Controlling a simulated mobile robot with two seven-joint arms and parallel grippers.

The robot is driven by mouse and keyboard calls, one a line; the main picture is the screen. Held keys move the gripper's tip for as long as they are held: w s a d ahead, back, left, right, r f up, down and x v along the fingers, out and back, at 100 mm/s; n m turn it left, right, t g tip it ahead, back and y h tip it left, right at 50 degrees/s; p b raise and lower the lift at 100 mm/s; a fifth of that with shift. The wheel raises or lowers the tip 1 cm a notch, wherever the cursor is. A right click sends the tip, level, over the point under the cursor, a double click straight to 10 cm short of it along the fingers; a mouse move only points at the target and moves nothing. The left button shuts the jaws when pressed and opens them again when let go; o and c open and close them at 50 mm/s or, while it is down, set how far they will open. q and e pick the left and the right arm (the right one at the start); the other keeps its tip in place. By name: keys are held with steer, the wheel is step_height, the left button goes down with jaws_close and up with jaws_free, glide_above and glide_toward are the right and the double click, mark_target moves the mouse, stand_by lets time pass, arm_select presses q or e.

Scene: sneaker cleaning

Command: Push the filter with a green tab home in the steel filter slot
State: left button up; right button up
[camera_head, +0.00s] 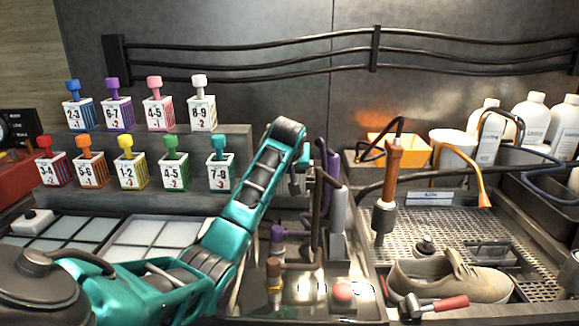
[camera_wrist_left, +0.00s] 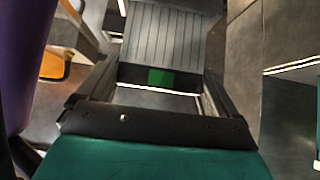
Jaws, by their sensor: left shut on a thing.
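My left gripper (camera_head: 299,180) reaches from the teal arm toward the upright tools in the middle of the bench. In the left wrist view my left gripper (camera_wrist_left: 163,70) is shut on the filter (camera_wrist_left: 165,38), a grey ribbed panel with a dark end band. Its green tab (camera_wrist_left: 160,77) faces the wrist, between the fingers. The filter's far end runs out of that picture, and the gripper and tools hide the filter in the head view. I cannot make out the steel filter slot, or whether the filter is in it. My right gripper is not in view.
A purple upright tool (camera_head: 332,160) and a grey cylinder (camera_head: 337,215) stand close to the right of my left gripper. A stepped rack (camera_head: 240,150) of numbered, coloured-top boxes is behind left. A perforated tray (camera_head: 455,222) with a beige sneaker (camera_head: 455,277) lies right.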

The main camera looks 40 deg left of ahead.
arm_select(q)
steer(key=shift+f, duration=0.55)
steer(key=o, duration=0.7)
steer(key=v, duration=1.3)
steer(key=shift+s+f, duration=0.1)
